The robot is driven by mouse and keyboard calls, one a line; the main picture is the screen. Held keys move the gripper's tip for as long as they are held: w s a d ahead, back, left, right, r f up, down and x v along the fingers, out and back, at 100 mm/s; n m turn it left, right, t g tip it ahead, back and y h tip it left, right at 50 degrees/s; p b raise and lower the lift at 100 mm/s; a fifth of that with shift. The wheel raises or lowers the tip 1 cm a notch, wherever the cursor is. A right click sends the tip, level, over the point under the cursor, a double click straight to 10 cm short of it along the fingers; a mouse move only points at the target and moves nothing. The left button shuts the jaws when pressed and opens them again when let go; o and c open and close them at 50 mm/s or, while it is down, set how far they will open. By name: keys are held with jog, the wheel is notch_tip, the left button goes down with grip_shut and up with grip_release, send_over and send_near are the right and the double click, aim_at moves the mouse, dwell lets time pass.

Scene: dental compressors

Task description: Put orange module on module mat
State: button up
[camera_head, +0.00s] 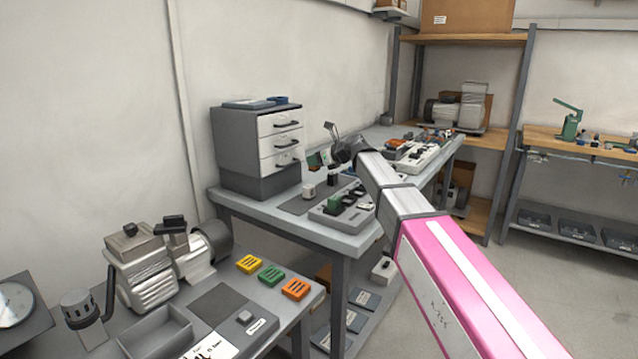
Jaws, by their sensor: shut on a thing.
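My pink and grey arm reaches in from the lower right. My gripper (328,154) is at its far end, small in the picture, over the middle bench. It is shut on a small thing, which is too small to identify. An orange module (295,289) lies on the front bench at its right end. A green module (271,275) and a yellow-orange module (249,264) lie beside it in a row. A dark mat (212,301) lies left of them. Another dark mat (297,205) lies on the middle bench below my gripper. I cannot tell which is the module mat.
A grey drawer cabinet (240,150) stands at the middle bench's left end. A grey tray with parts (330,219) stands near its front edge. A compressor (150,275) and a grey bin (155,335) stand on the front bench. More parts crowd the bench behind my arm.

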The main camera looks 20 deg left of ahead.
notch_tip(320, 180, down, 7)
jog(key=shift+f, duration=0.15)
dwell(0.4)
jog(key=o, duration=0.9)
jog(key=shift+f, duration=0.1)
jog(key=v, duration=1.2)
